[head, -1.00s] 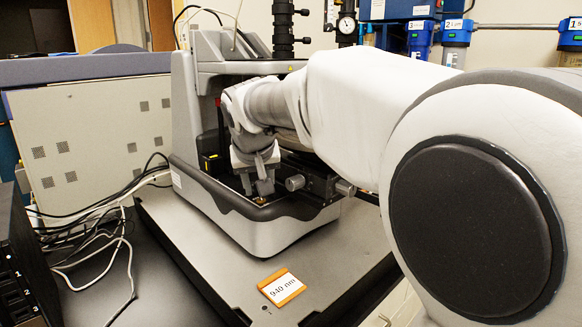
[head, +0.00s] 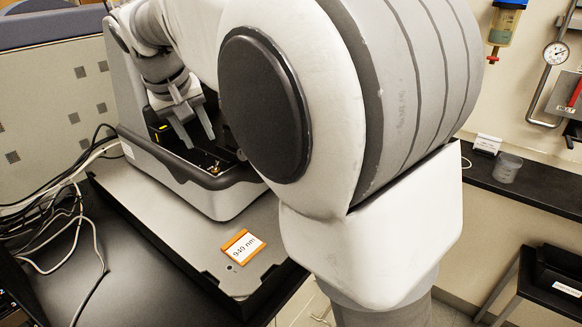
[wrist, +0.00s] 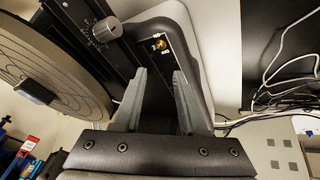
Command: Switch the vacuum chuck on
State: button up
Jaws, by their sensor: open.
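The stylus profiler (head: 150,160) is a grey instrument with a dark recessed front bay. A small brass toggle switch (head: 214,168), apparently the vacuum chuck's, sits at the bay's front right corner. It also shows in the wrist view (wrist: 160,44) between small white labels too blurred to read. Which way its lever leans I cannot tell. My gripper (head: 197,136) is open and empty, above and behind the switch in the head view, apart from it. In the wrist view its two fingers (wrist: 160,80) stand spread, with the switch beyond their tips.
A grey knob (wrist: 107,29) on the dark stage is near the fingers. An orange-edged card (head: 242,246) reading about "949 nm" lies on the base plate. Loose cables (head: 75,215) lie at the left. A clear cup (head: 507,168) stands on the right shelf.

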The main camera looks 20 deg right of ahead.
jog(key=d+p+v, duration=0.1)
jog(key=v, duration=0.9)
jog(key=s+d+f+p, duration=0.2)
jog(key=s+d+p, duration=0.1)
jog(key=s, duration=0.4)
jog(key=s+d+f+y+p, duration=0.1)
jog(key=s+d+p, duration=0.2)
jog(key=s+d, duration=0.2)
jog(key=s+d+f+t+y+p, duration=0.1)
jog(key=s+d, duration=0.4)
jog(key=s, duration=0.5)
jog(key=shift+s+f+m+p, duration=0.25)
jog(key=shift+f+m+p, duration=0.15)
jog(key=shift+f+p, duration=0.5)
jog(key=shift+d+r, duration=0.1)
jog(key=shift+s+d+f, duration=0.1)
jog(key=shift+s+f, duration=0.4)
jog(key=shift+f, duration=0.1)
